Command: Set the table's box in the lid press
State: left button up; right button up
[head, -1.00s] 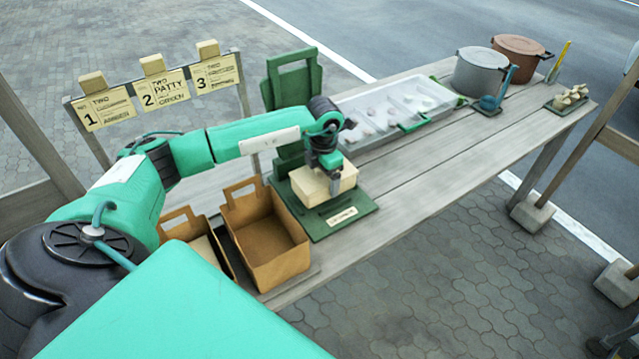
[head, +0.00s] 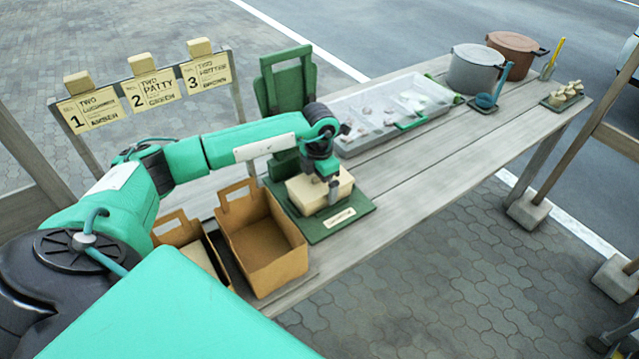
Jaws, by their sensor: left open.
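The lid press is dark green, with a flat base (head: 338,228) that has a cream label on its front and a tall upright handle frame (head: 287,82) behind. The cream box (head: 306,197) lies on the base, in front of the upright part. My left gripper (head: 333,192) points down at the box, its fingers open at the box's front right part. The gripper and wrist hide some of the box's top and back. My right gripper is out of view.
Two brown paper bags (head: 262,250) stand left of the press. A clear-lidded ingredient tray (head: 385,112) lies behind it to the right. A grey pot (head: 474,72) and a brown pot (head: 517,50) stand at the far end. Order cards (head: 152,90) hang at left. The table's middle is clear.

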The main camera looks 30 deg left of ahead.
pick_arm(q)
notch_tip(320, 180, up, 10)
jog(key=shift+r+b, duration=0.1)
jog(key=shift+b, duration=0.55)
jog(key=shift+r, duration=0.6)
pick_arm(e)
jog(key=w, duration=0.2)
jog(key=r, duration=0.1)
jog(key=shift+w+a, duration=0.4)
pick_arm(q)
jog(key=shift+d, duration=0.1)
